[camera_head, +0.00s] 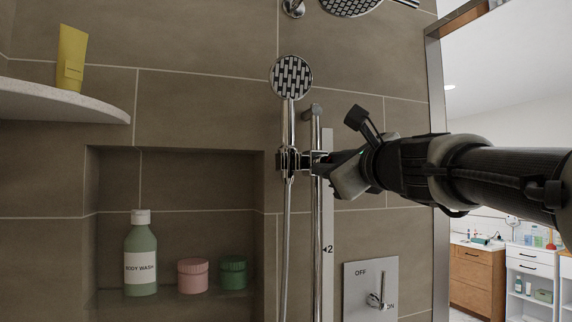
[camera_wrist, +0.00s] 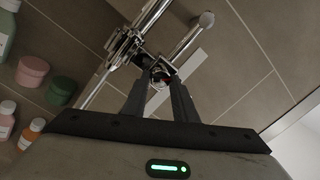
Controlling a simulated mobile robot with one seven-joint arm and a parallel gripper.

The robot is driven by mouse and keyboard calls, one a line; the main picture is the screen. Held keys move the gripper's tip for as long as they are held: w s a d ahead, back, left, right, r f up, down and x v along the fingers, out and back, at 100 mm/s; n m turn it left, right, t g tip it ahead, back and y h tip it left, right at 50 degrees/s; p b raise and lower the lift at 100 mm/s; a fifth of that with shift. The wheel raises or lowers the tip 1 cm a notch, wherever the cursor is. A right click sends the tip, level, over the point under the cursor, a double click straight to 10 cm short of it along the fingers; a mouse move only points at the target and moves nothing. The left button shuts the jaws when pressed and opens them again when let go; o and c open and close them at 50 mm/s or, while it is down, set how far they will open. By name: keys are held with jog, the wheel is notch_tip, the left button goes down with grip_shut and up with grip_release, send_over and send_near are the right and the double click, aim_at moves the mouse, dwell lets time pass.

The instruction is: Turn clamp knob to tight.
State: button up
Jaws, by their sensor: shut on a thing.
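The clamp knob (camera_wrist: 160,78) sits on the chrome slider clamp (camera_head: 290,160) of the shower rail (camera_head: 317,230). The hand shower (camera_head: 291,78) rests upright in the clamp holder. My gripper (camera_head: 325,168) reaches in from the right at the clamp.
A wall niche (camera_head: 180,171) to the left holds a green body wash bottle (camera_head: 140,256), a pink jar (camera_head: 193,275) and a green jar (camera_head: 233,273). A shelf (camera_head: 60,100) holds a yellow tube (camera_head: 71,57). A valve plate (camera_head: 356,280) is below my arm.

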jog(key=o, duration=1)
jog(key=shift+o, duration=0.2)
jog(key=shift+s, duration=0.1)
jog(key=v, duration=1.7)
jog(key=shift+s+f, duration=0.1)
